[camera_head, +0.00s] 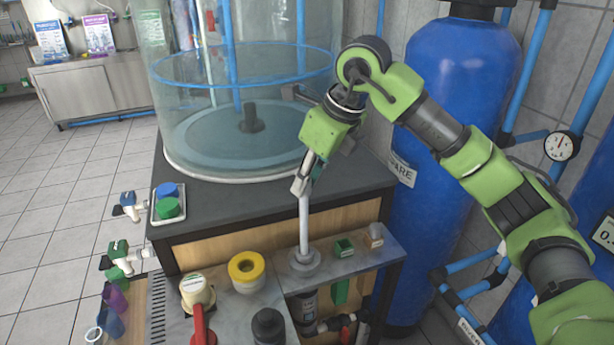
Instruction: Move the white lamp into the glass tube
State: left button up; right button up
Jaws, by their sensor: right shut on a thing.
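My right gripper (304,182) is shut on the upper end of the white lamp (304,222), a thin white rod. The lamp stands nearly upright. Its lower end meets a grey round fitting (304,260) on the front shelf; I cannot tell how deep it sits there. A large clear glass cylinder (190,130) stands on the dark counter behind the gripper. It is unclear whether that cylinder or the grey fitting is the glass tube. My left gripper is not in view.
A blue tank (450,100) stands behind my right arm.

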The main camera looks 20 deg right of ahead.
dwell(0.3)
jog(key=b, duration=0.5)
send_over(307, 233)
jog(key=shift+w+f, duration=0.15)
jog(key=shift+f, duration=3.3)
jog(key=shift+f+b, duration=2.75)
jog(key=shift+f, duration=0.75)
jog(key=shift+f, duration=0.15)
